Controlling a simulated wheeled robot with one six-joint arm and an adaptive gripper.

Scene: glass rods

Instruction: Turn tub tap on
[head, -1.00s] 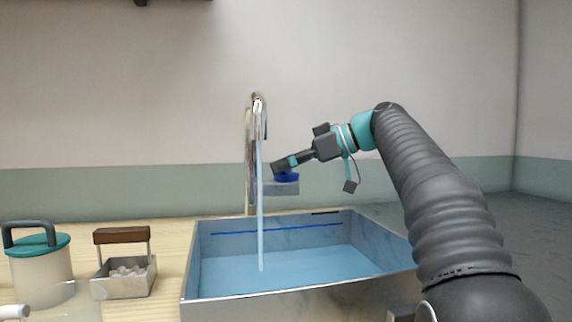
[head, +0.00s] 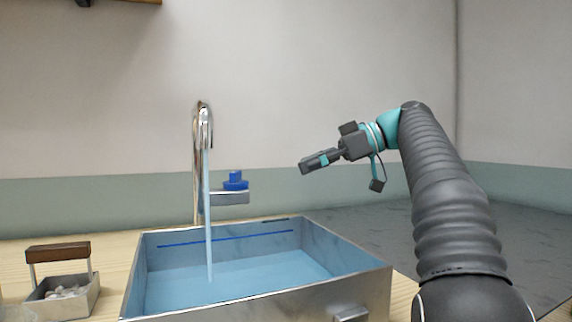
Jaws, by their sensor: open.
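The tub tap (head: 203,150) is a chrome gooseneck spout behind the tub, and a stream of water (head: 208,230) falls from it. Its blue knob (head: 236,181) sits on a grey block (head: 230,198) to the right of the spout. The metal tub (head: 340,308) holds blue water (head: 240,280), with a blue line marked on its inner back wall. My gripper (head: 306,166) is open and empty, to the right of the knob and apart from it, above the tub's back right. The gap between its fingers is hard to see from here.
A metal box with a brown handle (head: 58,253) and pale lumps inside stands left of the tub on the wooden counter (head: 110,250). A dark grey surface (head: 410,240) lies to the right. The air between knob and gripper is clear.

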